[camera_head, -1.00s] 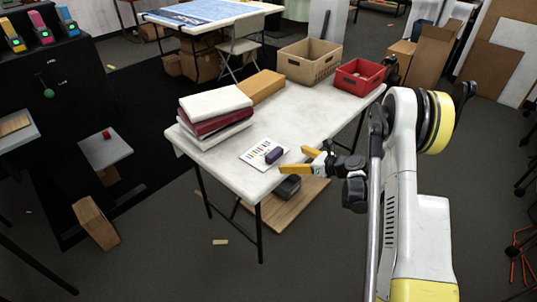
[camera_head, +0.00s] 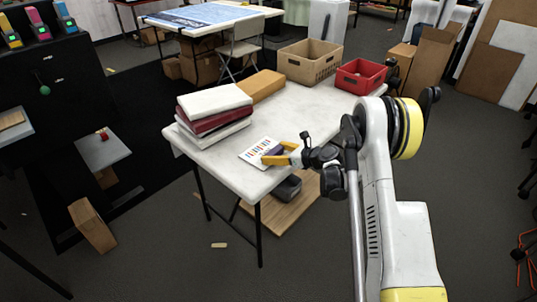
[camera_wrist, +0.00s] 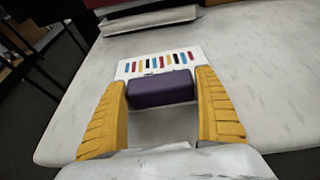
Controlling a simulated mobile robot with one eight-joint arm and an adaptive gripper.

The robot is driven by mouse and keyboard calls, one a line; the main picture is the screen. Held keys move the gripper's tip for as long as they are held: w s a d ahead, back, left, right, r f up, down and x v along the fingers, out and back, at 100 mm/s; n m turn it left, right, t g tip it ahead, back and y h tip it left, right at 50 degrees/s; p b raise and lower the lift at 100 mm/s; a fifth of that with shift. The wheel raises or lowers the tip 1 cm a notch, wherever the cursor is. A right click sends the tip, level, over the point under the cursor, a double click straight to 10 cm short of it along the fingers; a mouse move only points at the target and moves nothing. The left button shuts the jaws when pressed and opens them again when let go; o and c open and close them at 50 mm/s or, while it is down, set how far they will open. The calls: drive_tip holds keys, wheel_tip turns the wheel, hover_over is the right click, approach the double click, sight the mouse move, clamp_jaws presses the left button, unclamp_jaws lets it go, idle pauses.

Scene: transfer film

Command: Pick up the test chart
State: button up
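The test chart (camera_head: 250,151) is a flat white card with rows of coloured bars, lying near the front edge of the white table. It also shows in the wrist view (camera_wrist: 140,70), beyond my gripper. A dark purple block (camera_wrist: 160,89) sits on the chart's near part. My gripper (camera_head: 276,154) has yellow fingers and hangs over the chart's right side. In the wrist view my gripper (camera_wrist: 165,110) is open, with a finger on each side of the purple block. Whether the fingers touch the block or chart I cannot tell.
A stack of white and dark red books (camera_head: 213,105) lies left of the chart on the table (camera_head: 310,118). A yellow-brown box (camera_head: 262,86), a tan crate (camera_head: 312,61) and a red bin (camera_head: 361,75) stand farther back. The table's middle is clear.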

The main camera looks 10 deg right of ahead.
drive_tip(key=c, duration=0.6)
drive_tip(key=shift+c, duration=0.3)
